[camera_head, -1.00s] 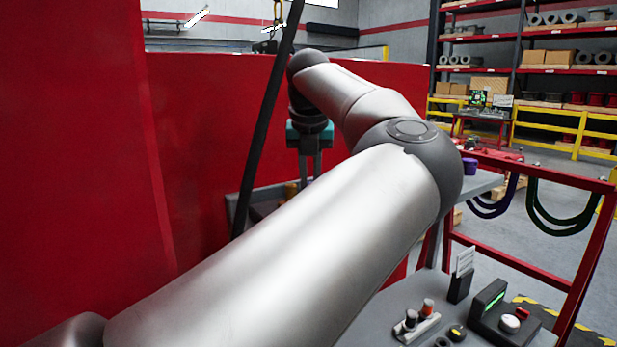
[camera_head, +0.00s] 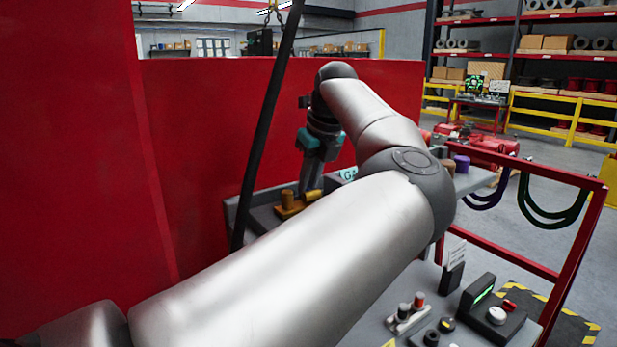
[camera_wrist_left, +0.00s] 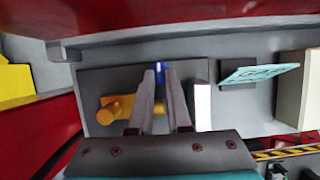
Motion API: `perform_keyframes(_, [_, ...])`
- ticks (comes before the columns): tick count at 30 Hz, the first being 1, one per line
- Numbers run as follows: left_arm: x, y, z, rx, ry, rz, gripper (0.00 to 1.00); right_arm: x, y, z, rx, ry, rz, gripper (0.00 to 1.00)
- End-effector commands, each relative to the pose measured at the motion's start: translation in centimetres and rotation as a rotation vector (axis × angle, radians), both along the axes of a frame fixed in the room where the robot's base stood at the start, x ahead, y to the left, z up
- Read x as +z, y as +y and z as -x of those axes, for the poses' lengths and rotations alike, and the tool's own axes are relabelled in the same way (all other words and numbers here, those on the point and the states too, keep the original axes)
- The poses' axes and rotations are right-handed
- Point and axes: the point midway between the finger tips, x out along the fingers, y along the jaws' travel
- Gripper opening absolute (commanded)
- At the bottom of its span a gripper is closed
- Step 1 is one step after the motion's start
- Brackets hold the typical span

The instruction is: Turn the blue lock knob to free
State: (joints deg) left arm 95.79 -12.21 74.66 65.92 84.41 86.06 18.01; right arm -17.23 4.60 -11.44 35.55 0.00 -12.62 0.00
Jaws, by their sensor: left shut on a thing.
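The blue lock knob (camera_wrist_left: 158,68) shows as a small blue strip between the fingertips of my left gripper in the left wrist view. My left gripper (camera_wrist_left: 160,80) is shut on it, and the fingers hide most of the knob. In the head view my left gripper (camera_head: 312,182) reaches down tilted to the bench at the back, and the knob cannot be made out there. A yellow-orange handle (camera_wrist_left: 115,108) lies just left of the fingers on the dark plate (camera_wrist_left: 98,80). My right gripper is not in view.
A teal sign (camera_wrist_left: 258,74) stands right of the plate. My left arm covers much of the bench in the head view. A dark slanted bar (camera_head: 263,120) stands left of the gripper, and a red panel (camera_head: 210,120) is behind. A control box (camera_head: 490,312) sits front right.

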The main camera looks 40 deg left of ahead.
Motion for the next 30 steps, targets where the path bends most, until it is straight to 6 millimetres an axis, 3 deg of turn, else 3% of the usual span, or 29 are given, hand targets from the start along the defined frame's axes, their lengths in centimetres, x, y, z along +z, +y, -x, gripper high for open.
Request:
perform_keyframes(12, [0.15, 0.06, -0.05, 0.006, -0.003, -0.003, 0.0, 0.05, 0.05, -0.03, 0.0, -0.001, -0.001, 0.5])
perform_keyframes(13, [0.15, 0.06, -0.05, 0.006, -0.003, -0.003, 0.2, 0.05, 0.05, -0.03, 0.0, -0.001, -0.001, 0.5])
perform_keyframes(20, [0.07, 0.03, -0.02, 0.005, -0.002, -0.002, 0.45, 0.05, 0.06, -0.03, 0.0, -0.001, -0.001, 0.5])
perform_keyframes(30, [0.46, -0.15, -0.01, 0.005, -0.002, 0.0, 0.46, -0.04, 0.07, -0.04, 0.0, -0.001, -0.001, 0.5])
